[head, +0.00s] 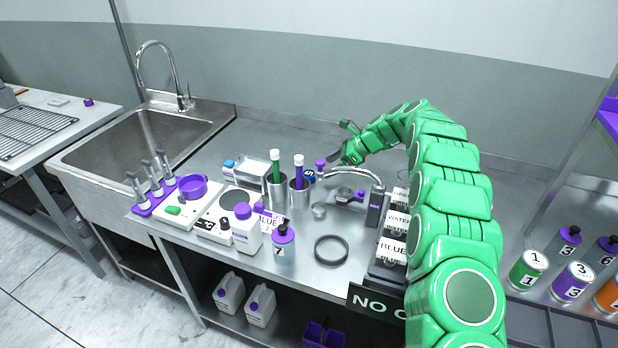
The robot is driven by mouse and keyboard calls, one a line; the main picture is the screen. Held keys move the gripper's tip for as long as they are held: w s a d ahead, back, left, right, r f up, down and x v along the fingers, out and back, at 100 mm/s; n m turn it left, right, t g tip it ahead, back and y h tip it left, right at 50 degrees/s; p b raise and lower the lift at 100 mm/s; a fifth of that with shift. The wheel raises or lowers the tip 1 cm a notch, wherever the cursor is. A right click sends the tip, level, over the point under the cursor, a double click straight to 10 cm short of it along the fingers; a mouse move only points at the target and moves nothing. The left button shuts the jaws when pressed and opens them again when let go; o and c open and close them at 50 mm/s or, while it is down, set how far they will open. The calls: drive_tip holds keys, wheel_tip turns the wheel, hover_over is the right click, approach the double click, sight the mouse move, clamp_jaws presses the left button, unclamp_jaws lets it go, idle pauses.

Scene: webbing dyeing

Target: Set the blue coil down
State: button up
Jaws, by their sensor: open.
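My gripper (338,158) is at the end of the green arm, over the back middle of the steel counter. Its dark fingers point left and are open, with no coil visible between them.
Two steel cups with a green rod (276,170) and a purple rod (299,174) stand left of my gripper. A curved metal spout (355,175) is close below it. A purple-capped bottle (283,244) stands beside the ring. The counter's back left is clear.

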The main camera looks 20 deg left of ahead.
sight(311, 173)
drive_tip(key=shift+a+f+h, duration=0.15)
drive_tip(key=shift+a+h, duration=0.15)
drive_tip(key=shift+a, duration=0.1)
drive_tip(key=shift+a+r+x, duration=0.1)
drive_tip(key=shift+x, duration=1.15)
drive_tip(key=shift+a+r+x, duration=0.1)
drive_tip(key=shift+x, duration=1.15)
drive_tip(key=shift+a+r+x, duration=0.1)
drive_tip(key=shift+a+x, duration=0.05)
drive_tip(key=shift+x, duration=1.05)
drive_tip(key=c, duration=1.2)
drive_tip(key=shift+r, duration=0.1)
